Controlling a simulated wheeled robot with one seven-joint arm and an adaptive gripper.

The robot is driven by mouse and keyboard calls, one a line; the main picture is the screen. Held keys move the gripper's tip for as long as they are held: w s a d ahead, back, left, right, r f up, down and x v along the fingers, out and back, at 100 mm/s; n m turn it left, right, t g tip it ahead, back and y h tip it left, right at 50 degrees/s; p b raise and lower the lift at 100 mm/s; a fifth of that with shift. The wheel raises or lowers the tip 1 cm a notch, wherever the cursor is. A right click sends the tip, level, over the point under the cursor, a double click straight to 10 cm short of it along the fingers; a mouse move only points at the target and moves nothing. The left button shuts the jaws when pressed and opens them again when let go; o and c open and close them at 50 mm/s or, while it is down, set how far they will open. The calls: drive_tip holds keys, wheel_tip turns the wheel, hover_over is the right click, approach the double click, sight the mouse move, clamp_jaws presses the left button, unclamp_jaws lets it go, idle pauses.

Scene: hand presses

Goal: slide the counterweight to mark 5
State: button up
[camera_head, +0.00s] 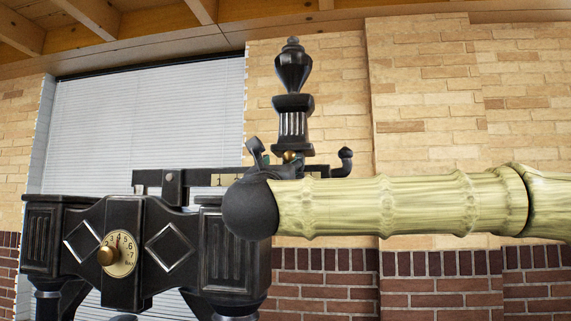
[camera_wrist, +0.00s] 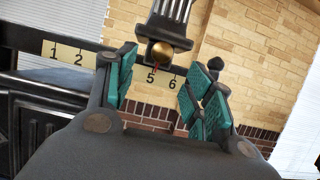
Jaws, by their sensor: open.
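The counterweight (camera_head: 293,115) is a black ornate urn-topped piece standing upright on the horizontal beam (camera_head: 205,180). In the wrist view its lower body (camera_wrist: 173,12) carries a round brass knob (camera_wrist: 162,52). Just below the knob a small red pointer sits at or very near the 5 on the cream scale (camera_wrist: 70,54). Marks 1, 2, 5 and 6 show; the part between 2 and 5 is hidden by a finger. My gripper (camera_wrist: 167,70) is open, with teal pads on either side of the knob. I see no clear contact with it.
The black press body (camera_head: 180,255) stands at the left, with a round dial (camera_head: 122,262) and its brass knob on the front. The beam ends in a curled hook (camera_head: 345,160) at the right. A brick wall (camera_head: 440,90) and a window blind (camera_head: 150,120) are behind.

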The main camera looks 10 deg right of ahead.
drive_tip(key=shift+v, duration=1.55)
